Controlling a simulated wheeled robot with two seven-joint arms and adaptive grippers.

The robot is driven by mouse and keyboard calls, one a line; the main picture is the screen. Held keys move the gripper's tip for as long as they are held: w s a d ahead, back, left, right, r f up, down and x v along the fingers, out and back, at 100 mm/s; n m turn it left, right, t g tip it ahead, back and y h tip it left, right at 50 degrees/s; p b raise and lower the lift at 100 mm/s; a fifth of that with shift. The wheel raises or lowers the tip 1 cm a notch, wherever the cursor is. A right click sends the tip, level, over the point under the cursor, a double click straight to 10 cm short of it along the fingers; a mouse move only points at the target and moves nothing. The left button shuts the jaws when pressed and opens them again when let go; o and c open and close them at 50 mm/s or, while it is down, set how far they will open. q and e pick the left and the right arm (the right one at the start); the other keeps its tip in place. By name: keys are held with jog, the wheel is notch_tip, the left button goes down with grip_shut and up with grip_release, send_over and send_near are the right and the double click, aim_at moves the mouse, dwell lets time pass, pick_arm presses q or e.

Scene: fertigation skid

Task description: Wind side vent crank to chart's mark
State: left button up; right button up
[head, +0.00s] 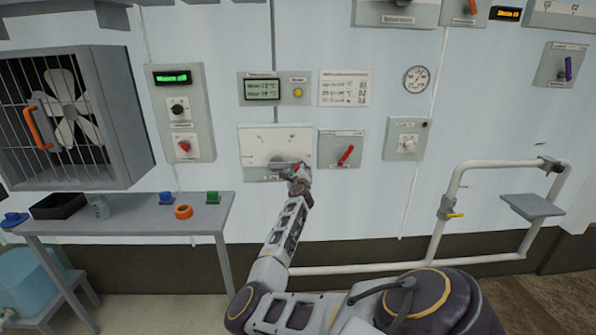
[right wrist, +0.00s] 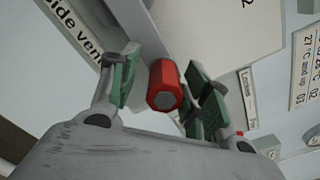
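The side vent crank panel (head: 262,142) is a white plate on the wall, with a grey crank arm (head: 281,164) pointing right toward my gripper. My right gripper (head: 297,170) is at the panel's lower right. In the right wrist view, the crank's red knob (right wrist: 163,84) lies between the green-padded fingers of the right gripper (right wrist: 165,92). A gap shows at the left finger; the knob is close to the right finger, and contact is unclear. The chart (head: 345,88) hangs above right, its writing too small to read in the head view. My left gripper is out of view.
A panel with a red lever (head: 346,155) sits just right of the crank panel. A display box (head: 274,89) is above it. A grey shelf (head: 125,222) with small parts stands at left, below a caged fan (head: 68,110). White pipes (head: 390,267) run low at right.

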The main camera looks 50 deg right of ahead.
dwell(0.3)
jog(key=shift+s+a, duration=0.15)
jog(key=v, duration=0.7)
dwell(0.4)
jog(key=shift+a, duration=0.1)
dwell(0.5)
